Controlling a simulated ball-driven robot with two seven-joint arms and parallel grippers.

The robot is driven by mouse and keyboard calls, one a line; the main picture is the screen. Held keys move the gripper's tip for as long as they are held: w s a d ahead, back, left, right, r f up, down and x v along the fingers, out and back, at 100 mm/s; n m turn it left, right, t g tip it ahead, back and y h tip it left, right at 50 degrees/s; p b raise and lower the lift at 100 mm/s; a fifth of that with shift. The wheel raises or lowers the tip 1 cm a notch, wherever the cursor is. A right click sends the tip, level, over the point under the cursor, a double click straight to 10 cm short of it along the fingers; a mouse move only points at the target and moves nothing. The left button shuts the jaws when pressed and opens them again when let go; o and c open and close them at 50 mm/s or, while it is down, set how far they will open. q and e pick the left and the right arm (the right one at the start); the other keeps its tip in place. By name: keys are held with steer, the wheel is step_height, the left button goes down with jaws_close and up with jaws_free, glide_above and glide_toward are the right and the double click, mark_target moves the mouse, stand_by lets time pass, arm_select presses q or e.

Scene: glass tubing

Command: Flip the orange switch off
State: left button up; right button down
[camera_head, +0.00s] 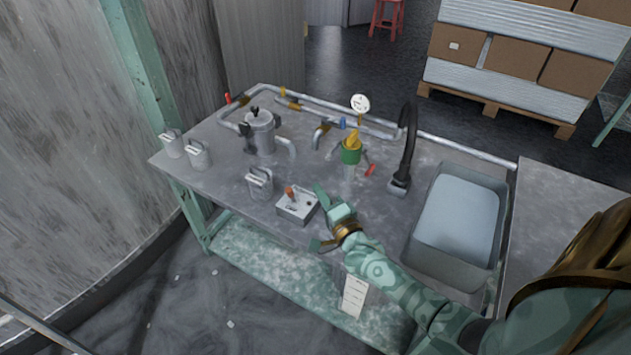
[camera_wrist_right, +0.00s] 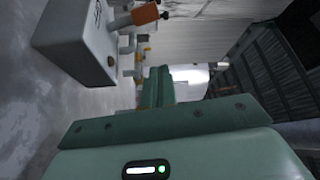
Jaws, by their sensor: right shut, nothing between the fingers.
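The orange switch lever (camera_head: 289,192) stands up from a small grey switch box (camera_head: 297,208) near the front edge of the workbench. In the right wrist view the orange lever (camera_wrist_right: 146,14) shows at the top, on the side of the grey box (camera_wrist_right: 72,42). My right gripper (camera_head: 330,212) is just to the right of the box, apart from the lever. Its green fingers (camera_wrist_right: 158,85) are together with nothing between them. My left gripper is in neither view.
A grey metal cup (camera_head: 260,184) stands left of the box, with two more (camera_head: 198,154) at the far left. Behind are a steel pot (camera_head: 260,132), a green-and-yellow fitting (camera_head: 351,151) and pipes. A sink (camera_head: 455,220) and black faucet (camera_head: 404,150) are at right.

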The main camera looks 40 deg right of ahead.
steer(key=s, duration=0.3)
steer(key=s+p, duration=0.1)
steer(key=s, duration=0.1)
steer(key=shift+a+f, duration=0.2)
steer(key=shift+f, duration=0.15)
steer(key=shift+s+f, duration=0.15)
